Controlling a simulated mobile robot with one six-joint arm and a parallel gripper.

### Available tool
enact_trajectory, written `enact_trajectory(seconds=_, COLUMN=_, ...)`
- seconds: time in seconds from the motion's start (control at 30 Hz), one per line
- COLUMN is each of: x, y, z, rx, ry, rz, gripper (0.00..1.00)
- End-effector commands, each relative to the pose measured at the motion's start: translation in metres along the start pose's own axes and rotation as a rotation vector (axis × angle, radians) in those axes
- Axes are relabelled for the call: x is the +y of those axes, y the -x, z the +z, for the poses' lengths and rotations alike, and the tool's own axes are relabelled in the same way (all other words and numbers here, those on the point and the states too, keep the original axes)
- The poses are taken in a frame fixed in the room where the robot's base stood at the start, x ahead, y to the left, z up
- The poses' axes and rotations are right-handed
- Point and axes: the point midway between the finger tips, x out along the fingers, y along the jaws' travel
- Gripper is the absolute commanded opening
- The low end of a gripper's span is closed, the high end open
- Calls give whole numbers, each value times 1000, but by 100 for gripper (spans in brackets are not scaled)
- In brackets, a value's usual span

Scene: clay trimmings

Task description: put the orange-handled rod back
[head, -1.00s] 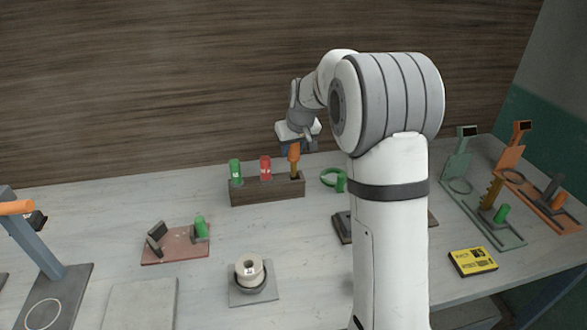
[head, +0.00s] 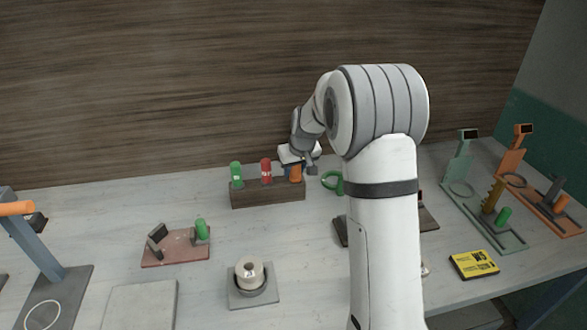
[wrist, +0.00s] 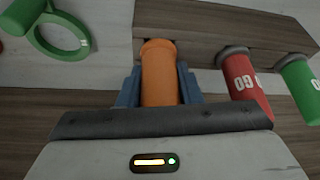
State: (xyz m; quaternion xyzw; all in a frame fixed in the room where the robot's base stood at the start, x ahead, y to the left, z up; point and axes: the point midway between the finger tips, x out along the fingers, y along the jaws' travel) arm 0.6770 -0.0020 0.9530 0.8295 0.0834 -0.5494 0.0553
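The orange-handled rod (head: 296,173) stands upright at the right end of the dark wooden rack (head: 268,196), its handle low against the rack top. In the wrist view the orange handle (wrist: 159,72) lies between the two blue fingers of my gripper (wrist: 159,86), which close against both its sides. In the head view my gripper (head: 297,163) is above the rack's right end, over the handle. The rod's shaft is hidden.
A red-handled rod (head: 266,171) and a green-handled rod (head: 236,174) stand in the same rack, to the left. A green ring tool (head: 332,182) lies just right of the rack.

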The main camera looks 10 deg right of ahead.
Motion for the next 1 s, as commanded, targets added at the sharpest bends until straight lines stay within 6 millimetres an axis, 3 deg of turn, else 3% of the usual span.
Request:
enact_trajectory(seconds=0.23, x=0, y=0, z=0, rx=-1, ry=-1, rz=0, gripper=52)
enact_trajectory(seconds=0.57, x=1, y=6, z=-2, rx=0, ry=-1, rz=0, gripper=52)
enact_trajectory(seconds=0.67, x=1, y=16, z=-4, rx=3, ry=-1, rz=1, gripper=52)
enact_trajectory(seconds=1.0, x=1, y=90, z=-3, rx=4, ry=-2, rz=2, gripper=52)
